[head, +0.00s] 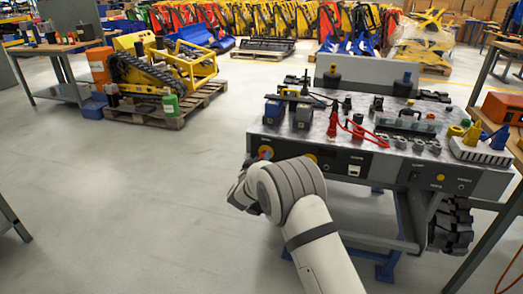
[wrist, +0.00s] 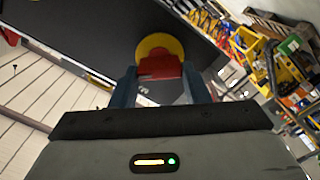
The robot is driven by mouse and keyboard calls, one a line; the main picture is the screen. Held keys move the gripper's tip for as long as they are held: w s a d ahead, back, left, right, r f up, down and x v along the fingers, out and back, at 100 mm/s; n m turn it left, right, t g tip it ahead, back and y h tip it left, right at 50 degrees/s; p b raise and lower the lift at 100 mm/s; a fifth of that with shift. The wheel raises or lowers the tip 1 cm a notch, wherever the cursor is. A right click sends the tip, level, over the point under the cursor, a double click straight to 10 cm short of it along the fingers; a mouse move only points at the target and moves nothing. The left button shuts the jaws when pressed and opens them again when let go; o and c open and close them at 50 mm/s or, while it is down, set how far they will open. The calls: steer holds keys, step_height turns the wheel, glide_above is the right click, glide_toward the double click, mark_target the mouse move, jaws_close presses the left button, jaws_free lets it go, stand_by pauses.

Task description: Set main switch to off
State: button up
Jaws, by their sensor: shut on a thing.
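The main switch is a red handle (wrist: 160,68) on a round yellow plate, set in a dark panel. My gripper (wrist: 158,80) has a finger on each side of the red handle and is shut on it in the wrist view. The yellow plate (wrist: 160,44) shows above the fingers. In the head view the switch (head: 265,152) is at the left end of the bench's front panel, just above my wrist. My arm hides the fingers there. The angle that the handle is set to is hard to read.
A yellow tracked carrier (head: 160,72) stands on a pallet at the back left. The floor at left is clear.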

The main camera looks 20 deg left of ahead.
steer(key=shift+a+f+n+p, duration=0.1)
steer(key=shift+n+p, duration=1.5)
steer(key=shift+n, duration=0.85)
steer(key=shift+f+n+p, duration=0.1)
steer(key=shift+n+p, duration=1.45)
steer(key=shift+n, duration=0.9)
steer(key=o, duration=1)
steer(key=s, duration=0.7)
steer(key=shift+s+p, duration=0.3)
steer(key=shift+s, duration=0.1)
